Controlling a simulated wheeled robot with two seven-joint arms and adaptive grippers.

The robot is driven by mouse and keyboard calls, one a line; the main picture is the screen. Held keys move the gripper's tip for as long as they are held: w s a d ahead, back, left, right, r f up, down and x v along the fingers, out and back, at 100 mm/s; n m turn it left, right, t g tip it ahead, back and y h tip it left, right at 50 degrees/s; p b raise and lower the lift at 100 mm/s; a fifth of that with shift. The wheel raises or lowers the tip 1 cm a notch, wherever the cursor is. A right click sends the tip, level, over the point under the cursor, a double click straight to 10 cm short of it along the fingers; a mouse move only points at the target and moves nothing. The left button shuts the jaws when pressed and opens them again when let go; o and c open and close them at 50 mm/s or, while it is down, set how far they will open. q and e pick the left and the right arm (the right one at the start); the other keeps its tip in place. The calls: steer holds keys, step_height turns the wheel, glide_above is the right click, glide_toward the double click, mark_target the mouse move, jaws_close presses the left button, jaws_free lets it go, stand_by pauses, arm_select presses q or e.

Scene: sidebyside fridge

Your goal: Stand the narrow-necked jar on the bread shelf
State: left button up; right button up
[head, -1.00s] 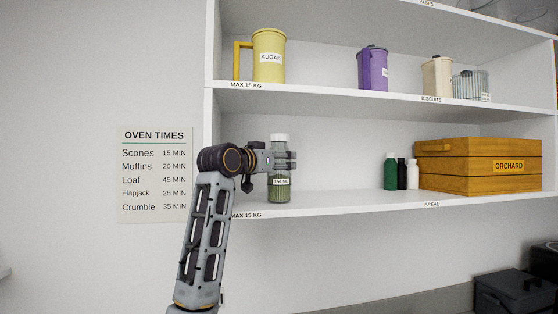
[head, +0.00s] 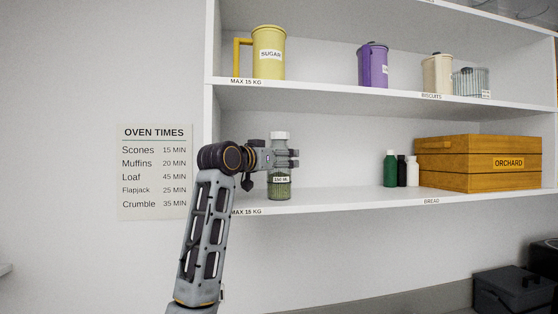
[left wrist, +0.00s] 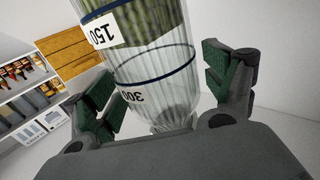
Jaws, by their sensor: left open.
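The narrow-necked jar (head: 280,189) is clear and ribbed, with a white cap, a label and green contents. It stands upright on the bread shelf (head: 340,201), near the left end and the front edge. My left gripper (head: 286,158) is level with the jar's upper part, open, with its fingers on either side of it. In the left wrist view the jar (left wrist: 155,65) shows between the open fingers (left wrist: 160,88), with a gap at the right finger; contact at the left finger is unclear. My right gripper is out of view.
A wooden Orchard crate (head: 440,165) and small green (head: 390,170), black and white bottles stand further right on the same shelf. The shelf between jar and bottles is clear. The shelf above holds a sugar canister (head: 268,55) and a purple canister (head: 373,66). The left side wall is close.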

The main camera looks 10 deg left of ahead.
arm_select(q)
steer(key=shift+r, duration=0.2)
steer(key=b+v, duration=0.4)
steer(key=v, duration=0.8)
steer(key=shift+f, duration=0.15)
stand_by(0.7)
